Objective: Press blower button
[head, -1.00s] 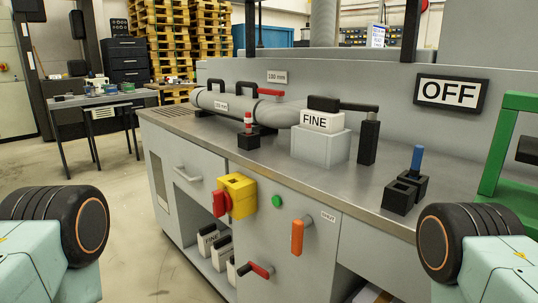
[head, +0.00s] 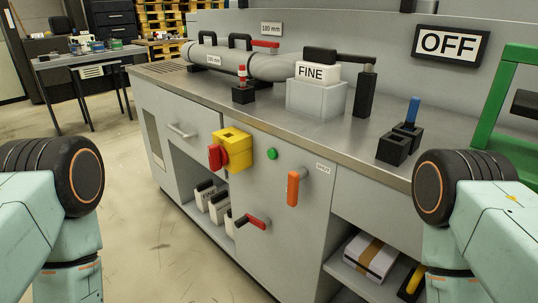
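A round green button (head: 272,154) sits on the grey cabinet front, just right of a yellow box (head: 236,149) with a red rotary handle (head: 215,157). A sign (head: 450,43) at the back right reads OFF. Only dark wheel-like joints and pale green links show; neither gripper's fingers are in view.
An orange handle (head: 293,188) and a red-tipped lever (head: 252,221) are on the cabinet front. The worktop (head: 276,118) carries a grey pipe (head: 225,57), a FINE block (head: 316,72) and a blue-handled tool (head: 413,110). An open shelf holds a white box (head: 370,258). Floor at left is clear.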

